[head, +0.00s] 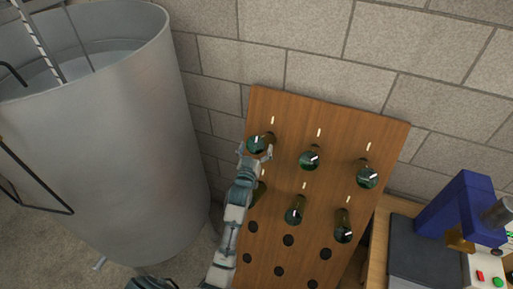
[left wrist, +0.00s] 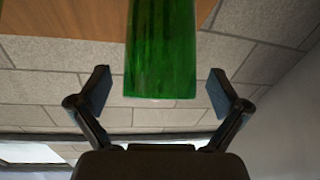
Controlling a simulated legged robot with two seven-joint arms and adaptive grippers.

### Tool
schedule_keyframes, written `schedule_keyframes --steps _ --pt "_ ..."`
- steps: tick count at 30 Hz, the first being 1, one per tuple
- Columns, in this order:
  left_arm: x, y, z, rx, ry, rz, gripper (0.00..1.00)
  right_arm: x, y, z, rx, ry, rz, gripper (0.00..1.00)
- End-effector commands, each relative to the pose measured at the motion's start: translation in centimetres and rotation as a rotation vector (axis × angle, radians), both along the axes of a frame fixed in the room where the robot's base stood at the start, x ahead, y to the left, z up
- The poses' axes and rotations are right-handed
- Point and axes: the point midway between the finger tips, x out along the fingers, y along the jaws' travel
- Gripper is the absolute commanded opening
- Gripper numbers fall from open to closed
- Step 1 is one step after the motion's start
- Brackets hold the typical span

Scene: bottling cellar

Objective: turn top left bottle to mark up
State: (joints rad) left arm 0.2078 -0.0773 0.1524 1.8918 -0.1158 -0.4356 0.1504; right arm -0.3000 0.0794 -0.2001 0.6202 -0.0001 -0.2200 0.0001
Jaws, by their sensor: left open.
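A wooden board (head: 340,124) leans by the block wall with green bottles stuck neck-first in its holes. The top left bottle (head: 256,144) stands out of the top row, below a short pale mark (head: 272,120) on the board. In the left wrist view the green bottle (left wrist: 160,50) comes down from the top between the fingers. My left gripper (head: 259,152) is open around its lower end, with a gap on both sides in the left wrist view (left wrist: 158,88). Any mark on this bottle is hard to make out. My right gripper is not clearly seen.
Other bottles are the top middle (head: 309,160), top right (head: 367,177), and several in the row below. Empty holes (head: 288,240) are lower down. A large metal tank (head: 120,140) stands at left. A blue machine (head: 462,212) is at right.

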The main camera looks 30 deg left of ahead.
Motion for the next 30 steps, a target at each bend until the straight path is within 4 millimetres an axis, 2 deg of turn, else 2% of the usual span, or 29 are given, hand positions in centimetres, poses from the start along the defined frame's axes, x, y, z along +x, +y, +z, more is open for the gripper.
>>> schedule_keyframes --steps 5,8,15,21,25,30 --pt "-0.5 -0.1 0.1 0.001 -0.003 0.000 1.00 0.0 -0.1 0.0 -0.001 0.000 0.001 0.40" --pt "-1.8 -0.4 -0.1 0.000 -0.002 0.000 1.00 0.0 -0.1 0.0 -0.001 0.000 0.001 0.40" --pt "-7.1 -1.4 -0.7 0.000 0.001 0.000 1.00 0.0 -0.1 0.0 -0.001 0.000 0.000 0.40" --pt "-10.4 -2.1 -1.0 -0.001 0.003 0.000 1.00 0.0 -0.1 0.0 0.000 0.000 0.000 0.40" --pt "-11.4 -2.3 -1.1 0.000 0.002 0.000 1.00 0.0 0.0 0.0 0.000 0.000 0.000 0.40" --pt "-11.6 -2.3 -1.1 0.000 0.002 0.000 1.00 0.0 0.0 0.0 0.000 0.000 0.000 0.40"
